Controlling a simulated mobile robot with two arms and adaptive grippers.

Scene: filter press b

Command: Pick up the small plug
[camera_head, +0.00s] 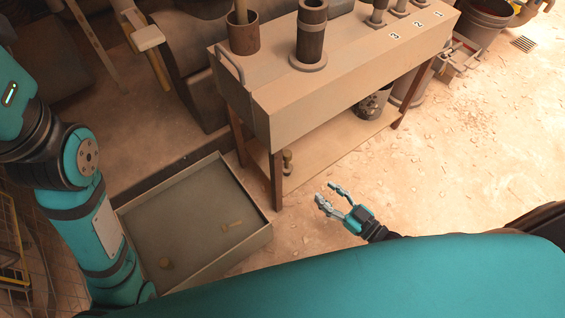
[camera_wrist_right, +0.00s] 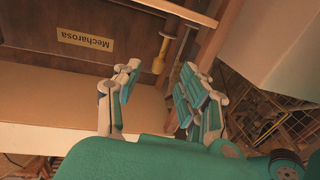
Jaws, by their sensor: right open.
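I cannot tell for certain which object is the small plug. A small knobbed piece (camera_head: 288,161) stands on the lower shelf of the bench, close to its front leg. My right gripper (camera_head: 328,193) is open and empty, right of the bench's front leg. In the right wrist view its spread fingers (camera_wrist_right: 160,80) face a yellowish peg-like piece (camera_wrist_right: 161,55), apart from it. My left arm comes in at left; its gripper is out of view.
The bench (camera_head: 340,90) carries dark cylinders and numbered spots on top. A bucket (camera_head: 373,103) sits on its lower shelf (camera_head: 335,150). A wire fence and yellow frame stand at far left. The sandy floor right of the bench is mostly open.

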